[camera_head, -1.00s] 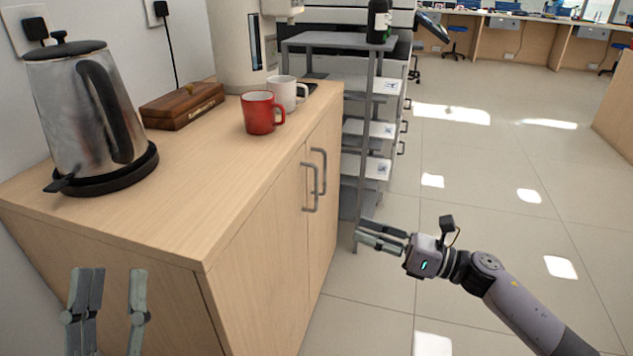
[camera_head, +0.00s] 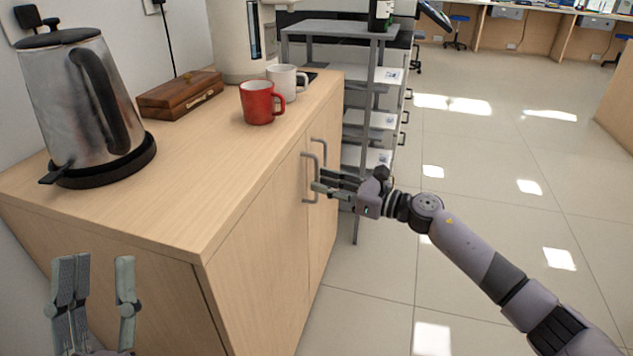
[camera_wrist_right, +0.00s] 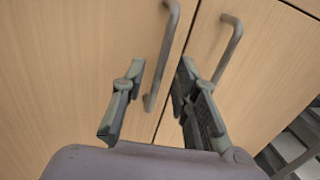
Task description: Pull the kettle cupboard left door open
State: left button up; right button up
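The kettle cupboard (camera_head: 262,262) has two wooden doors with upright grey handles, both closed. My right gripper (camera_head: 321,182) is open at the left door's handle. In the right wrist view its fingers (camera_wrist_right: 161,72) lie either side of that handle's lower part; contact cannot be told. My left gripper (camera_head: 97,264) is open and empty before the cupboard's near side.
A kettle (camera_head: 80,105) on its base, a wooden box (camera_head: 180,95), a red mug (camera_head: 257,103) and a white mug (camera_head: 288,80) stand on the cupboard top. A grey shelf rack (camera_head: 333,40) stands just beyond. The floor to the right is clear.

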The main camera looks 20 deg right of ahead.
jog(key=shift+x, duration=1.4)
jog(key=shift+c, duration=0.3)
grip_shut()
